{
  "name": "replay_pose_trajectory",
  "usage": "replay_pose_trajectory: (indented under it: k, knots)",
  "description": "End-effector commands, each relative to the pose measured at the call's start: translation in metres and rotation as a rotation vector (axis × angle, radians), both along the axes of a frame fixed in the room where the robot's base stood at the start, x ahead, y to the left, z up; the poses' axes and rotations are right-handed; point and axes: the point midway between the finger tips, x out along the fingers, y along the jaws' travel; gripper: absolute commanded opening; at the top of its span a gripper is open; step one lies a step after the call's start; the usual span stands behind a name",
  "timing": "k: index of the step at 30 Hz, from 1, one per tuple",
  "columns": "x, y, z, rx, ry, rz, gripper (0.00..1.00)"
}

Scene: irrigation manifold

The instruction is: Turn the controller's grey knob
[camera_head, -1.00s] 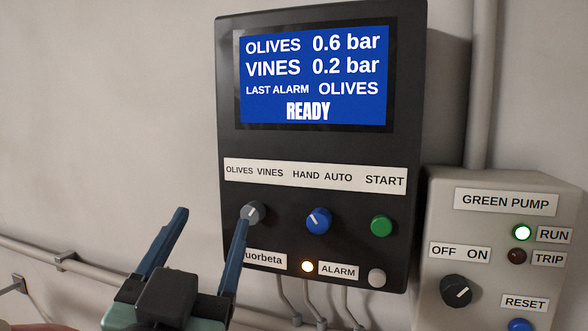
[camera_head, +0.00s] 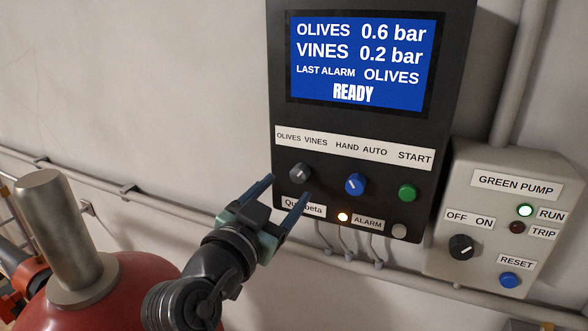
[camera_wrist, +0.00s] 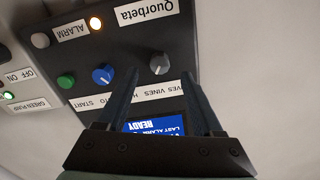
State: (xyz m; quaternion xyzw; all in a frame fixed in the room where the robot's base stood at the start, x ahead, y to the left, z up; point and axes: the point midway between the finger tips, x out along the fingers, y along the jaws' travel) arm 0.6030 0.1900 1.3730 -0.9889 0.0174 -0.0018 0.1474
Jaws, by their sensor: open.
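The controller (camera_head: 350,125) is a black wall box with a blue screen reading READY. Its grey knob (camera_head: 300,173) sits at the left of the control row, under the OLIVES and VINES labels. A white mark shows on the knob, but I cannot tell exactly where it points. My gripper (camera_head: 289,187) is open and empty, with its blue fingers pointing at the panel just below the knob in the head view. In the upside-down wrist view, the grey knob (camera_wrist: 160,63) appears between the two fingertips, apart from both.
A blue knob (camera_head: 355,184), a green START button (camera_head: 407,193) and a lit alarm lamp (camera_head: 343,217) are nearby on the controller. The green pump box (camera_head: 490,215) is at right. A red tank (camera_head: 100,290) stands at lower left; a wall pipe runs behind.

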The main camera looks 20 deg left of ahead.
Motion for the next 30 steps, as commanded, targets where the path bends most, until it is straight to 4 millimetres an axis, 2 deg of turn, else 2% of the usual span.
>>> replay_pose_trajectory:
  k: [3, 9, 21, 30]
  knots:
    - [0.020, -0.001, 0.003, -0.001, 0.000, -0.001, 0.68]
    - [0.039, -0.001, 0.002, -0.001, -0.001, 0.001, 0.68]
    - [0.045, -0.001, 0.000, 0.001, -0.002, 0.002, 0.66]
    - [0.044, -0.001, 0.000, 0.001, -0.002, 0.002, 0.12]
